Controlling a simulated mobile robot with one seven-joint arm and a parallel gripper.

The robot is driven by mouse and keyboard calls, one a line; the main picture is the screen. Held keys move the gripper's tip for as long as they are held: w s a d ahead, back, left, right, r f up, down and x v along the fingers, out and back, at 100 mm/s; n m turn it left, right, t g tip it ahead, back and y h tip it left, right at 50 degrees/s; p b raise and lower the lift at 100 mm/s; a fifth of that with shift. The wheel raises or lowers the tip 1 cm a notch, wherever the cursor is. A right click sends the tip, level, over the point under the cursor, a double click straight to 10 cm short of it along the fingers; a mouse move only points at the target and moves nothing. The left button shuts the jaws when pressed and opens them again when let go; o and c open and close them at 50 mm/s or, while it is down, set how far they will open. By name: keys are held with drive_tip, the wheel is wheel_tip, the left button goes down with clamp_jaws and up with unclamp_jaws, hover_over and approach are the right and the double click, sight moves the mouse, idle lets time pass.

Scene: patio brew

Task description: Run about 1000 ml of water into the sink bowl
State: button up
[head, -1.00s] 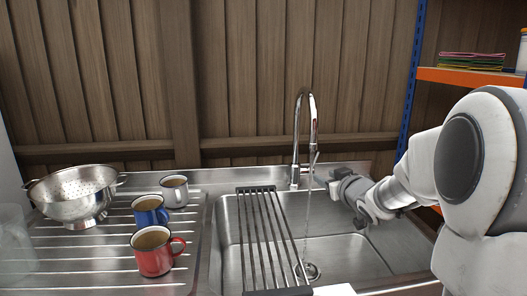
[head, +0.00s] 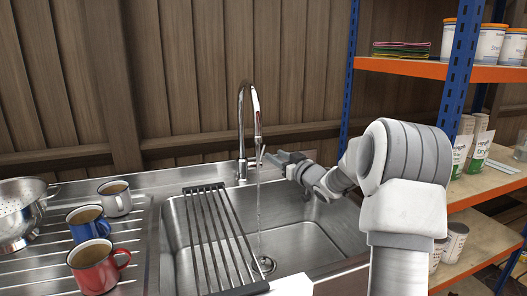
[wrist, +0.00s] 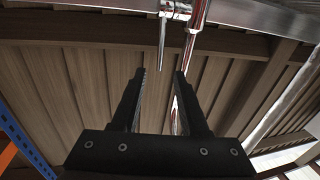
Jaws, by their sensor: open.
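A chrome tap (head: 243,125) with a tall curved spout stands at the back of the sink bowl (head: 305,240). A thin stream of water (head: 258,215) falls from the spout to the drain (head: 266,264). No standing water can be made out in the bowl. My gripper (head: 272,159) is just right of the tap, at the height of its lever. In the wrist view my gripper (wrist: 160,72) is open, its two dark fingers apart and empty. The tap lever (wrist: 163,40) and tap body (wrist: 192,35) show beyond the fingertips; whether they touch is unclear.
A dark slatted rack (head: 222,240) lies across the bowl's left part. Red (head: 97,268), blue (head: 88,224) and white (head: 115,198) mugs with brown contents and a colander (head: 18,215) stand on the drainer. Shelving (head: 410,68) with tubs and bags is at right.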

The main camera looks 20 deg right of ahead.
sight(263, 152)
drive_tip(key=w, duration=0.2)
drive_tip(key=w+a, duration=0.1)
drive_tip(key=w, duration=0.5)
drive_tip(key=shift+w+a+b, duration=0.2)
drive_tip(key=shift+a+b, duration=0.15)
drive_tip(key=shift+b, duration=0.05)
drive_tip(key=shift+c, duration=0.3)
clamp_jaws()
idle(0.8)
